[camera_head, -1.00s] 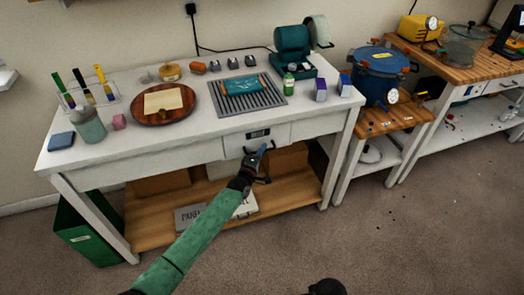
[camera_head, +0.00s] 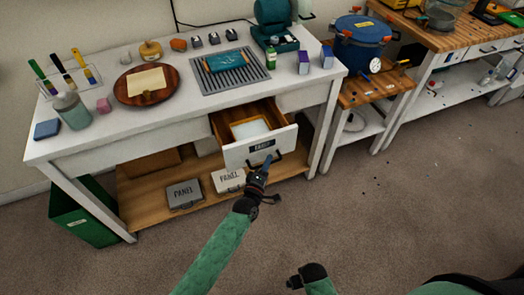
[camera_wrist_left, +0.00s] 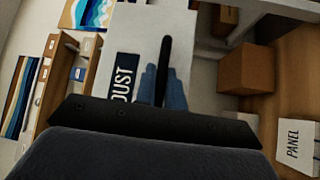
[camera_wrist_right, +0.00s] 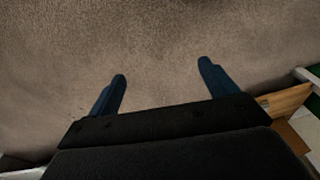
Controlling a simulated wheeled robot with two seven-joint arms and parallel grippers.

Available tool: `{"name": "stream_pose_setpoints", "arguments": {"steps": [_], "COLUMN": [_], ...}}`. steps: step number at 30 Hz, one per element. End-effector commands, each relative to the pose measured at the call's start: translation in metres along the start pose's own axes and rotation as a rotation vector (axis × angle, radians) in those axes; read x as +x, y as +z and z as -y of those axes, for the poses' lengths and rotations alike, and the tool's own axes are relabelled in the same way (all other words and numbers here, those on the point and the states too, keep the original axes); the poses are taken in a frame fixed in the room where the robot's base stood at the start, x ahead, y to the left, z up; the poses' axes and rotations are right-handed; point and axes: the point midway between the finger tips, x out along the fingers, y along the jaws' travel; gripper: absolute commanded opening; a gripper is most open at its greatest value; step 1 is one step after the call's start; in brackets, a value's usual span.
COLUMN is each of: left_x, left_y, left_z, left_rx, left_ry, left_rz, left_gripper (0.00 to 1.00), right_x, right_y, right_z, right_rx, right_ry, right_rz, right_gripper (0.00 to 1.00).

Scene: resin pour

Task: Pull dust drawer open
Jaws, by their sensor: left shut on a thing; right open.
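The dust drawer (camera_head: 258,147) sticks out from the front of the white workbench, clearly open, with a pale flat thing (camera_head: 250,128) lying inside. Its front bears a black label that reads DUST in the left wrist view (camera_wrist_left: 123,78). My left gripper (camera_head: 264,166) is shut on the drawer's dark bar handle (camera_wrist_left: 166,70); its blue fingers show at the handle in the left wrist view. My right gripper (camera_wrist_right: 162,88) is open and empty above the carpet; in the head view only part of the right arm shows, low in the picture.
The white bench (camera_head: 75,142) carries a round wooden board (camera_head: 146,86), a grill tray (camera_head: 232,78) and small bottles. A blue pot (camera_head: 360,42) stands on a side stand.

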Motion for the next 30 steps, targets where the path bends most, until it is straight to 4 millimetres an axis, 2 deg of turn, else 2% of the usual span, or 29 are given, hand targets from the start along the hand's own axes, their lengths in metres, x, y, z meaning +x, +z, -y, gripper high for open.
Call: {"name": "stream_pose_setpoints", "arguments": {"steps": [6,19,20,23,30], "left_x": [-0.013,-0.015,-0.015,-0.015,-0.015], "left_y": [0.012,0.014,0.014,0.014,0.014], "left_z": [-0.002,-0.003,-0.003,-0.003,-0.003], "left_rx": [0.0,0.001,0.001,0.001,0.0], "left_ry": [-0.002,-0.002,-0.002,-0.001,-0.001], "left_rz": [0.0,0.0,0.0,0.0,0.0], "left_gripper": [0.0,0.0,0.13,0.32,0.33], "right_x": [0.007,0.009,0.009,0.009,0.009], "right_y": [0.004,0.005,0.005,0.005,0.005], "right_z": [-0.001,-0.001,-0.001,-0.001,-0.001], "right_rx": [0.0,0.0,0.0,0.0,0.0], "right_ry": [0.001,0.001,0.001,0.001,0.001], "right_rz": [0.001,0.001,0.001,0.001,0.001], "right_gripper": [0.85,0.85,0.85,0.85,0.85]}}
